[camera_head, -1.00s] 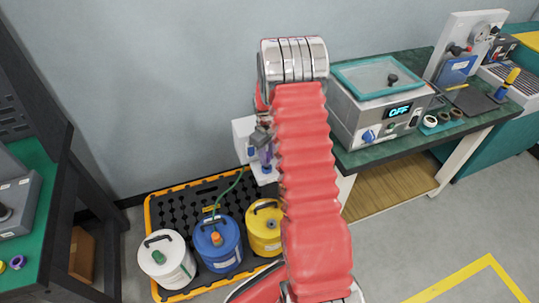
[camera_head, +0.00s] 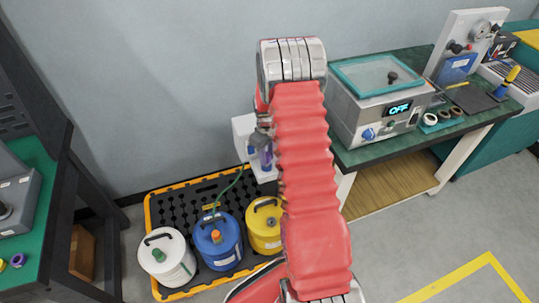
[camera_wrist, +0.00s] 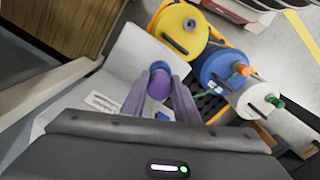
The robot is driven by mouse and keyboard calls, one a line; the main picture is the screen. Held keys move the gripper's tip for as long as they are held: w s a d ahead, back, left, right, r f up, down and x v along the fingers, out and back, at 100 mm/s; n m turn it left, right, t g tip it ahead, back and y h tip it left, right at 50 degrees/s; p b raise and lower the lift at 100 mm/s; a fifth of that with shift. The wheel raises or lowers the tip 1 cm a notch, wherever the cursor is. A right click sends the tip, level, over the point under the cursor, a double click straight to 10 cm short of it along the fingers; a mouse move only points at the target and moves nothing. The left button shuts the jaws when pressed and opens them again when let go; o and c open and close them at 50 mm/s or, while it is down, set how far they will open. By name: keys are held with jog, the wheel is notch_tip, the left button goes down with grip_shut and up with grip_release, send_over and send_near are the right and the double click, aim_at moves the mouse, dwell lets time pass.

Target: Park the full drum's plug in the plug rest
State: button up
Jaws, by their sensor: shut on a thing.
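My gripper (camera_wrist: 159,98) has purple fingers shut on a small rounded blue-purple piece (camera_wrist: 160,82), which looks like a plug. In the head view my gripper (camera_head: 262,155) is in front of a white wall unit (camera_head: 243,128), partly behind my arm. The unit's pale surface (camera_wrist: 135,62) lies beneath the fingers in the wrist view; whether the held piece touches it I cannot tell. The yellow drum (camera_head: 262,236) shows a dark round fitting and no coloured plug. The blue drum (camera_head: 220,250) has an orange plug (camera_head: 215,237); the white drum (camera_head: 172,268) has a green one (camera_head: 158,255).
The drums stand on a black and yellow spill pallet (camera_head: 150,215). A green hose (camera_head: 232,184) rises near the blue drum. A bench (camera_head: 365,155) with a steel bath (camera_head: 380,105) stands at right, a dark rack (camera_head: 95,205) at left.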

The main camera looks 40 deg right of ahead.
jog(key=shift+f, duration=0.55)
jog(key=o, duration=1.2)
jog(key=shift+r, duration=0.1)
notch_tip(320, 180, up, 14)
jog(key=shift+a+f, duration=0.1)
jog(key=shift+f, duration=0.15)
jog(key=shift+m, duration=0.3)
dwell(0.6)
